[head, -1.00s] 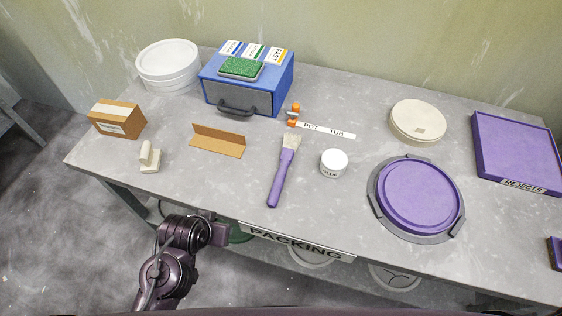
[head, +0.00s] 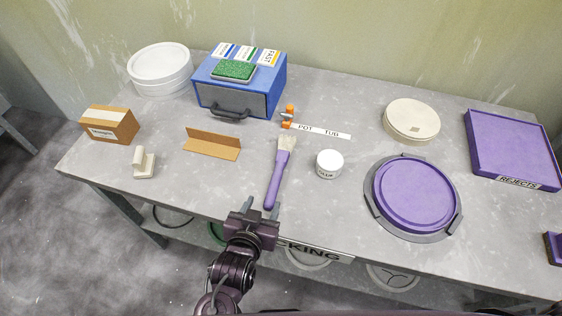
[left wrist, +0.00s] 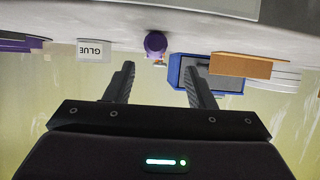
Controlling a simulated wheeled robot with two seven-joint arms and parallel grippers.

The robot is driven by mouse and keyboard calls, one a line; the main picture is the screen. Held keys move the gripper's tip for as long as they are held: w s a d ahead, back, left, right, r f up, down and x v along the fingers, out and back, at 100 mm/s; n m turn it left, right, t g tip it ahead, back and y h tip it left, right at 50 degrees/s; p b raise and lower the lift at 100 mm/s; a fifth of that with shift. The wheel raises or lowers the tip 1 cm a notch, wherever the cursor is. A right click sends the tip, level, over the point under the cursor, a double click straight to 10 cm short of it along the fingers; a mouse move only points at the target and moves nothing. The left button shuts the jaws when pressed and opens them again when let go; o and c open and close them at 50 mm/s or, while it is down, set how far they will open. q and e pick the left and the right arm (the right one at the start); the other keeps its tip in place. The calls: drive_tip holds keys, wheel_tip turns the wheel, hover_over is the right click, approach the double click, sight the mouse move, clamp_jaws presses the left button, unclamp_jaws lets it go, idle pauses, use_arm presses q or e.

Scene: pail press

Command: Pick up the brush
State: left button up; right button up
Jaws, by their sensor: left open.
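The brush (head: 279,172) lies on the grey table in the head view, with its pale bristles toward the back and its purple handle toward the front edge. My left gripper (head: 261,209) is open and empty at the table's front edge, just short of the handle's end. In the left wrist view, which is upside down, the purple handle end of the brush (left wrist: 155,43) shows ahead, between the two spread fingers (left wrist: 158,85). The fingers appear apart from it. My right gripper is not in view.
A white glue pot (head: 329,164) stands right of the brush. A cardboard angle piece (head: 212,144) lies to its left, and a blue box (head: 240,85) stands behind. A purple round lid (head: 414,194) sits at right. The table around the handle is clear.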

sight(272, 190)
use_arm(q)
drive_tip(key=shift+d, duration=0.2)
drive_tip(key=shift+w+d+f+t, duration=0.1)
drive_tip(key=shift+w+f+t, duration=0.05)
drive_tip(key=shift+w+t, duration=0.15)
drive_tip(key=p+x, duration=0.1)
drive_tip(key=x, duration=0.5)
drive_tip(key=shift+w+d, duration=0.1)
drive_tip(key=shift+d, duration=0.05)
drive_tip(key=shift+w+d+f, duration=0.15)
drive_tip(key=shift+w+f, duration=0.1)
drive_tip(key=shift+w, duration=0.1)
drive_tip(key=shift+c, duration=0.2)
drive_tip(key=c, duration=1)
drive_tip(key=shift+s, duration=0.1)
drive_tip(key=shift+c, duration=0.2)
drive_tip(key=shift+r, duration=0.15)
